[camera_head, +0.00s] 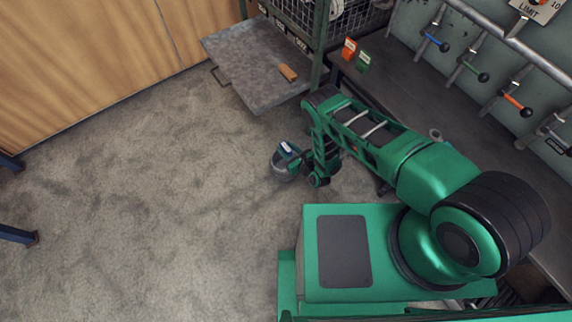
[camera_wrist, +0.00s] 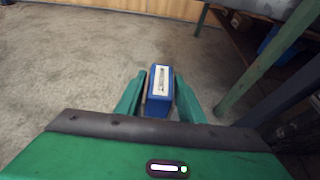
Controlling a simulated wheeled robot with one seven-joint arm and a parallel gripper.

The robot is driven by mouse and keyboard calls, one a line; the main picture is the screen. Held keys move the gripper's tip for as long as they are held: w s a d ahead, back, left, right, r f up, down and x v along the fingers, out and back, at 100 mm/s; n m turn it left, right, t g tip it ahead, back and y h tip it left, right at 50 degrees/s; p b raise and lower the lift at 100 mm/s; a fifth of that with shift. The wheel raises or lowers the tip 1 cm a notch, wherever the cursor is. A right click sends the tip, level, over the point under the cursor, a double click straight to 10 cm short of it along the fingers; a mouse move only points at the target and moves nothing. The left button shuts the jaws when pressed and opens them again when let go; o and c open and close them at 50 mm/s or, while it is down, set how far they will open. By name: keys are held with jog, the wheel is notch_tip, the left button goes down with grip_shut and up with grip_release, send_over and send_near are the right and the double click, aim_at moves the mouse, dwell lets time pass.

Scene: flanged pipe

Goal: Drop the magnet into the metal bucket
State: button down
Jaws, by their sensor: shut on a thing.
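A blue block with a white label, seemingly the magnet (camera_wrist: 159,91), sits between the two green fingers of my gripper (camera_wrist: 160,80) in the wrist view. The fingers are shut on its sides. In the head view my gripper (camera_head: 285,160) hangs over the concrete floor, to the left of my arm, and the block's pale top (camera_head: 286,147) shows there. The gripper is apart from the shelf and the bench. I cannot make out a metal bucket for certain in either view.
A grey metal shelf (camera_head: 250,75) with a brown block (camera_head: 288,73) on it stands behind, beside a wire cage (camera_head: 290,22). A dark bench (camera_head: 420,95) with orange and green cards runs along the right wall under coloured levers. The floor (camera_head: 150,210) at left is clear.

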jog(key=shift+w+d+f, duration=0.1)
jog(key=shift+d+f, duration=0.1)
jog(key=shift+f, duration=1.2)
jog(key=shift+w+d+f, duration=0.1)
jog(key=shift+d+f, duration=0.1)
jog(key=shift+f, duration=1.2)
jog(key=c, duration=1.1)
grip_release()
jog(key=v, duration=1)
jog(key=shift+s+d, duration=0.2)
jog(key=shift+s, duration=0.15)
